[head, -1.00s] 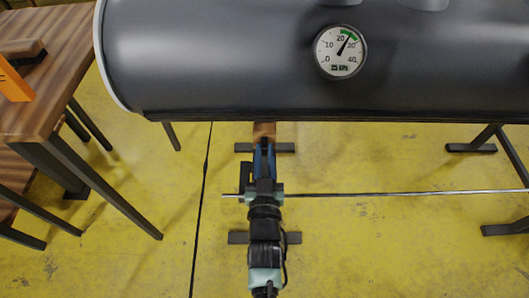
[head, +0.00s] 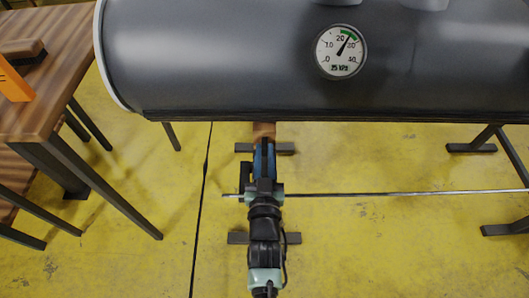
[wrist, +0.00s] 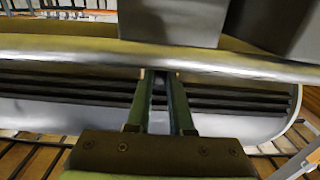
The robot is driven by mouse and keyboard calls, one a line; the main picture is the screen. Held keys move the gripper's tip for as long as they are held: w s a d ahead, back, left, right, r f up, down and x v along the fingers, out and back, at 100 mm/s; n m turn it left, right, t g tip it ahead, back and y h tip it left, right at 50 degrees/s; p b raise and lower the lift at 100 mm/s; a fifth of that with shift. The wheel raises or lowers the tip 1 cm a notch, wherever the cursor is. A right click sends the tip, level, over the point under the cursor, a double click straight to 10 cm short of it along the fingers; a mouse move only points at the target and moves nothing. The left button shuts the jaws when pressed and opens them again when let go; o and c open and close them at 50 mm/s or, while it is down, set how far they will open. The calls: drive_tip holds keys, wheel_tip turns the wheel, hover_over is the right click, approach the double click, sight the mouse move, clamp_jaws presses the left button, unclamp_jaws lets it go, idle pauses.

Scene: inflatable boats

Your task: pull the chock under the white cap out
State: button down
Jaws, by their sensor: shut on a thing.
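The wooden chock (head: 264,131) shows as a brown block just below the lower edge of the dark grey tube (head: 230,60) in the head view. Its far part is hidden under the tube. My gripper (head: 264,149) is at the chock's near end and shut on it. In the wrist view, my gripper's two green fingers (wrist: 160,78) come close together at a pale bar, with small tan patches at their tips. The chock is hard to make out there. A pale rim (head: 106,62) edges the tube's left end; I cannot tell whether it is the white cap.
A pressure gauge (head: 341,52) sits on the tube. A wooden table (head: 55,90) with dark legs stands at the left. A thin metal rod (head: 400,193) crosses to the right of my gripper. Dark stand feet (head: 470,148) rest on the yellow floor, which is otherwise mostly clear.

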drive_tip(key=s+p, duration=0.2)
drive_tip(key=s, duration=0.3)
drive_tip(key=shift+s+f, duration=0.15)
drive_tip(key=shift+s, duration=0.05)
drive_tip(key=c, duration=0.8)
unclamp_jaws()
drive_tip(key=shift+s, duration=0.1)
drive_tip(key=s+p, duration=0.2)
drive_tip(key=s, duration=1.1)
drive_tip(key=shift+w+r, duration=0.15)
drive_tip(key=shift+r, duration=0.05)
